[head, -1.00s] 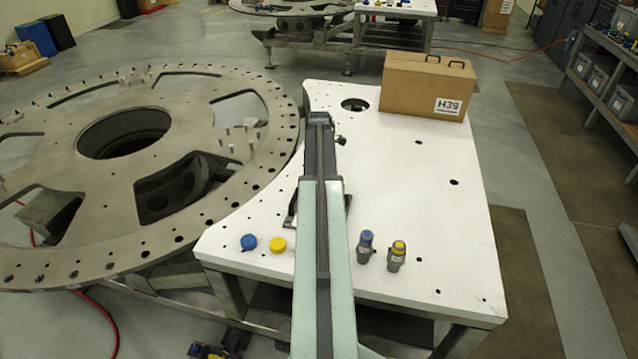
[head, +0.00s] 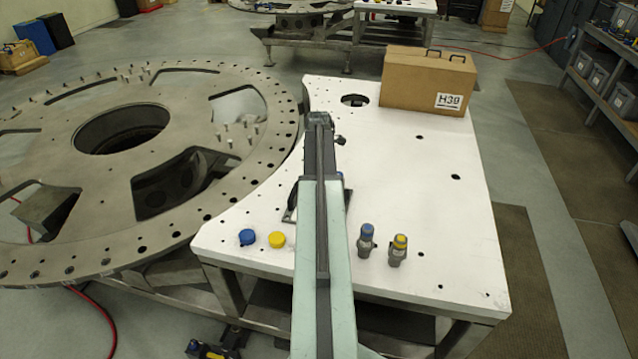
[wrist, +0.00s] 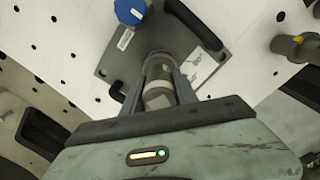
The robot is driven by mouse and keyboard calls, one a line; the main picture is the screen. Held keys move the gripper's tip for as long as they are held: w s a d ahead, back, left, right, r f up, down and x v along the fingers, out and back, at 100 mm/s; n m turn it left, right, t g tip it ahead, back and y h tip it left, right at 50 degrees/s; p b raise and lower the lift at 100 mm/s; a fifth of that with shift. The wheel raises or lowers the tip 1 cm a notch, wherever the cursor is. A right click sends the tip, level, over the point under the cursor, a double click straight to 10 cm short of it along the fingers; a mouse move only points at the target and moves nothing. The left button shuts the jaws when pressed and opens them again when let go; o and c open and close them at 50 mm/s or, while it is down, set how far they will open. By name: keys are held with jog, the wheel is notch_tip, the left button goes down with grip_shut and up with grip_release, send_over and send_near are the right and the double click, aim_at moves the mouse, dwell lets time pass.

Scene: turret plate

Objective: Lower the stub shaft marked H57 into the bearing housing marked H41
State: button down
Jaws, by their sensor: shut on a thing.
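In the wrist view my gripper (wrist: 160,84) is shut on a grey cylindrical stub shaft (wrist: 158,68), with a pale label between the fingers. I cannot read its mark. Beyond the shaft lies a dark grey plate (wrist: 115,66) with black handles, a white label and a blue-capped piece (wrist: 130,11). This plate may belong to the bearing housing, but no H41 is readable. The shaft covers what lies directly past it, so I cannot tell whether it is touching or inside a bore. In the head view my arm hides the gripper and most of the plate.
Two grey pieces, one blue-topped (head: 366,240) and one yellow-topped (head: 398,250), stand right of my arm on the white table (head: 430,220). Blue (head: 247,237) and yellow (head: 277,240) caps lie left. A box marked H39 (head: 425,82) stands behind. A large turret plate (head: 100,185) adjoins the table.

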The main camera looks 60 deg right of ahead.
jog(key=c, duration=0.9)
grip_release()
notch_tip(320, 180, up, 8)
jog(key=p, duration=0.8)
jog(key=shift+f, duration=0.1)
